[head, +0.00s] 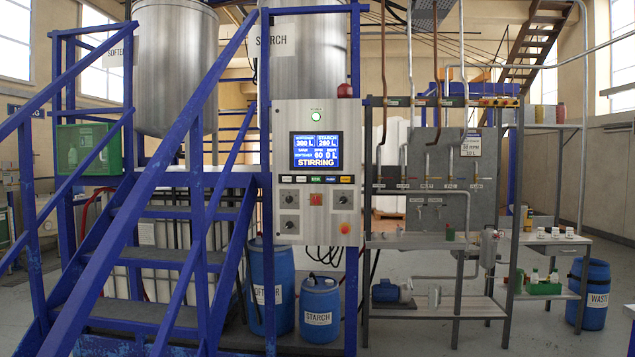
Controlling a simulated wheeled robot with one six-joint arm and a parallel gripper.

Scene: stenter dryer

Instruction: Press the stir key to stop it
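A steel control panel (318,217) stands upright near the middle, beside the blue stairs. Its lit blue screen (316,151) reads STIRRING, with tank readings above that word. A row of small coloured keys (316,179) sits just below the screen. Their labels are too small to read, so I cannot tell which one is the stir key. A green lamp (288,116) glows at the top. My gripper is not in view.
Blue stairs with railings (150,190) fill the left foreground. Blue SOFTENER and STARCH drums (320,312) stand below the panel. A pipe rack (440,240) with a bench and pump (391,291) stands to its right. Open floor (420,340) shows at the front right.

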